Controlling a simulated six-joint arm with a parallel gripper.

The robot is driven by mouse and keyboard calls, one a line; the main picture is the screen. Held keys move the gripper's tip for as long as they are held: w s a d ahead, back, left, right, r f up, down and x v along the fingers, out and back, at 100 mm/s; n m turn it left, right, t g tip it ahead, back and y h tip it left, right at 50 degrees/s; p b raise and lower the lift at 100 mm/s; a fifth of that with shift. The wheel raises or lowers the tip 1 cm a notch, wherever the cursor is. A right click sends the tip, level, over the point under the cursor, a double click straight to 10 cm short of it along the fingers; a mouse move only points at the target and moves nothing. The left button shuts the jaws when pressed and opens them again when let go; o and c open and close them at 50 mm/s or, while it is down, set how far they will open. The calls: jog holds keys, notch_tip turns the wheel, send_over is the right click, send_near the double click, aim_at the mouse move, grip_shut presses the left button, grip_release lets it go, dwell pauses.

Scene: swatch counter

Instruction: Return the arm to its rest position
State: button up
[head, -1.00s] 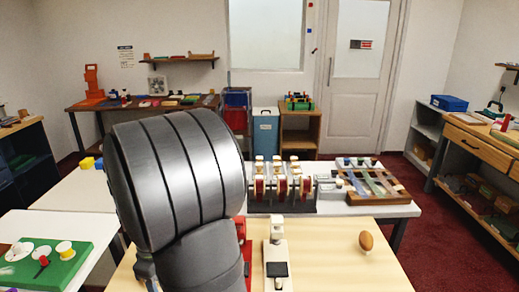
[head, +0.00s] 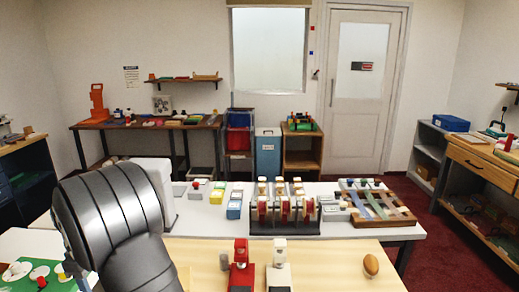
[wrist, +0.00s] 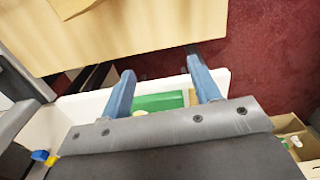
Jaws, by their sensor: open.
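My gripper (wrist: 160,88) shows in the wrist view with its two blue fingers spread apart and nothing between them. Beyond the fingers lie a white surface (wrist: 95,104) with a green item (wrist: 158,101) on it, and red carpet below. In the head view my dark grey arm fills the lower left, and the gripper itself is out of sight there.
A light wooden table (head: 325,262) in front holds a red device (head: 241,268), a white device (head: 279,270) and a brown egg-shaped object (head: 371,265). Behind it, a white table (head: 395,233) carries a spool rack (head: 285,212) and a wooden swatch board (head: 400,217). Red carpet (head: 455,250) is clear at right.

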jog(key=s+a+f+n, duration=0.1)
jog(key=s+a, duration=0.3)
jog(key=a, duration=0.8)
jog(key=shift+s+a+f, duration=0.2)
jog(key=shift+a+f, duration=0.15)
jog(key=shift+f, duration=0.2)
